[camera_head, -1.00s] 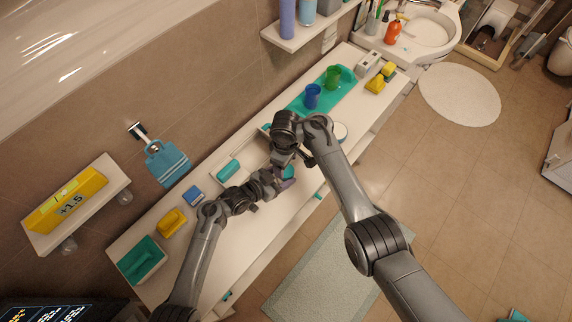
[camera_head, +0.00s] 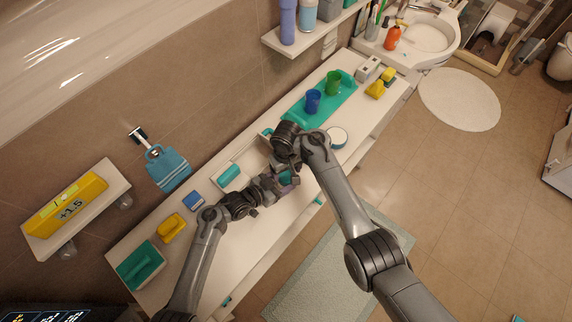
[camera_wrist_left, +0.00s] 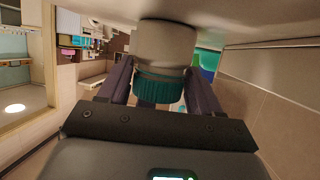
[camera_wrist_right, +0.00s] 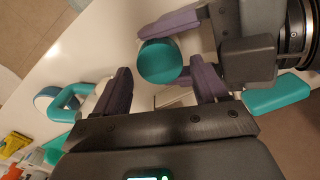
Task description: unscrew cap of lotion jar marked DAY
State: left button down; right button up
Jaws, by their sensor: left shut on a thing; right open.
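A lotion jar with a white body (camera_wrist_left: 165,42) and a ribbed teal cap (camera_wrist_left: 158,90) sits between the fingers of my left gripper (camera_wrist_left: 158,72), which is shut on it. In the head view the teal cap (camera_head: 286,177) shows small at the left gripper, over the counter. In the right wrist view I see the round top of the cap (camera_wrist_right: 160,61). My right gripper (camera_wrist_right: 158,78) is open, its two fingers apart on either side of the cap's near edge; no contact is clear. I cannot read any DAY marking.
A second round white-and-teal jar (camera_head: 337,137) stands on the counter to the right. A teal tray (camera_head: 297,112) with a blue cup (camera_head: 313,101) and a green cup (camera_head: 333,83) lies behind. A teal object (camera_head: 229,173) is in a white tray at left.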

jog(key=shift+f, duration=1.25)
jog(key=c, duration=0.9)
jog(key=n, duration=0.6)
jog(key=shift+n, duration=0.4)
jog(key=o, duration=1.2)
jog(key=shift+a+r, duration=0.1)
